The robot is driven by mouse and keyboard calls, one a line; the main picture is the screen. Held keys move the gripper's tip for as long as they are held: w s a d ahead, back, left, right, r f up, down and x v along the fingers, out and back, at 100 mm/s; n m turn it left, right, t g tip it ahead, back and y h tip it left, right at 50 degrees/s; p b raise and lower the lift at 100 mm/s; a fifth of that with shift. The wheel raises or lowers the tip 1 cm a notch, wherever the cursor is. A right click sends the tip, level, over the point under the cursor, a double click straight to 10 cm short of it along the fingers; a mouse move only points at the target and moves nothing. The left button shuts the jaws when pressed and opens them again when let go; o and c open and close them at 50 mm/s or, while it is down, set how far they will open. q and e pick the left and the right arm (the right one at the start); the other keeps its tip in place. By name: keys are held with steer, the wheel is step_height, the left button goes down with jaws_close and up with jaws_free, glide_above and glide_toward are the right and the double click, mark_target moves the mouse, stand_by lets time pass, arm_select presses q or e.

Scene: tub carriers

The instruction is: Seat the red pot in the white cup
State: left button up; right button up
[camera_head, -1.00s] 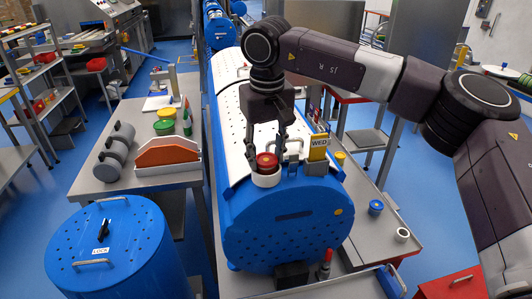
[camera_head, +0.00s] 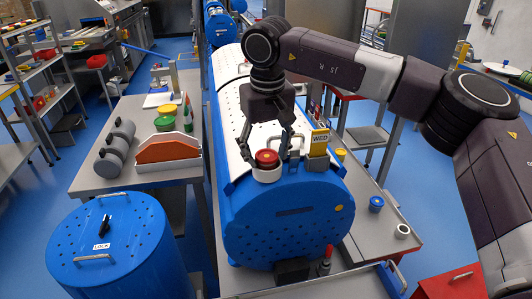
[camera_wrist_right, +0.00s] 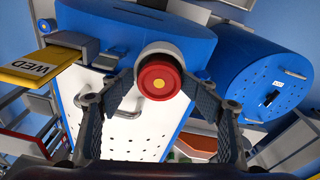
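The red pot (camera_head: 267,157), a round red piece with a yellow centre, sits upright in the mouth of the white cup (camera_head: 267,175) at the front end of the blue drum's top. In the right wrist view the red pot (camera_wrist_right: 160,84) lies over the white cup (camera_wrist_right: 158,50), whose rim shows mostly above it. I cannot tell how deep the pot sits. My right gripper (camera_head: 266,150) is just above the cup with its fingers spread on either side of the pot. My left gripper is out of view.
The blue drum (camera_head: 285,225) has a white perforated top. A yellow WED tag (camera_head: 319,143) stands just right of the cup, close to the gripper. A blue LOCK drum (camera_head: 110,260) stands at left. An orange piece in a white tray (camera_head: 168,165) lies on the left bench.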

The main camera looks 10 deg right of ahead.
mark_target(267, 159)
steer(key=shift+r, duration=0.4)
step_height(267, 159, up, 12)
steer(key=s+b, duration=0.1)
steer(key=shift+s, duration=0.3)
steer(key=shift+a, duration=0.1)
